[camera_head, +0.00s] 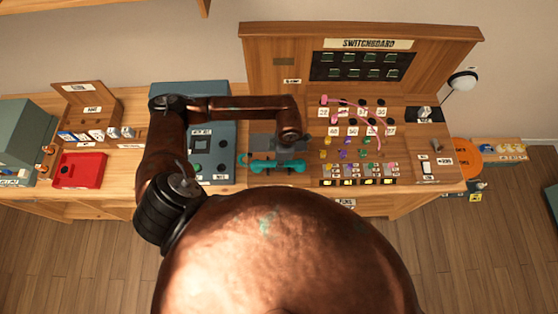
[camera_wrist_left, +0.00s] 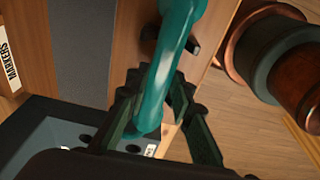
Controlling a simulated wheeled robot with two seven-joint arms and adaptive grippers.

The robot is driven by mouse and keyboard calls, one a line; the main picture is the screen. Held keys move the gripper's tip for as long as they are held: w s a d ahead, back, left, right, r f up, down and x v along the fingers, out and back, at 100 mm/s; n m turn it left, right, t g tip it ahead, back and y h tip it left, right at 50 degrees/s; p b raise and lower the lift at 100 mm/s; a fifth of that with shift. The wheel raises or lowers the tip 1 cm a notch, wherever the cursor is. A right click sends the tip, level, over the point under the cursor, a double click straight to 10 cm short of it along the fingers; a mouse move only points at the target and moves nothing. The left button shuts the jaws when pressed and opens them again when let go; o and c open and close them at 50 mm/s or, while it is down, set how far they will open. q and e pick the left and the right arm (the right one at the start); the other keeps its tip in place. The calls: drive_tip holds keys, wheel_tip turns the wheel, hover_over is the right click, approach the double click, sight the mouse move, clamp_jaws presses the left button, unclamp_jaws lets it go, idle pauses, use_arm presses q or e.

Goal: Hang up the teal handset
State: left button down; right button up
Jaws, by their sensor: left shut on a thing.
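The teal handset (camera_head: 290,166) is at the front edge of the wooden desk, left of the switchboard's cords. My left gripper (camera_head: 283,153) reaches down onto it from above. In the left wrist view the handset (camera_wrist_left: 165,65) runs from the top edge down between the two fingers of my left gripper (camera_wrist_left: 155,108), which is shut on it. A dark, peg-like piece (camera_wrist_left: 192,46) shows beside the handset; I cannot tell whether they touch. My right gripper is not in view.
The switchboard (camera_head: 362,66) stands behind, with pink cords and coloured plugs (camera_head: 345,142) to the right of the handset. A lamp (camera_head: 462,80) stands at right.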

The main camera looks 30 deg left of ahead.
use_arm(q)
drive_tip(key=shift+f, duration=0.35)
drive_tip(key=c, duration=2)
unclamp_jaws()
drive_tip(key=o, duration=0.4)
drive_tip(key=shift+o, duration=1.1)
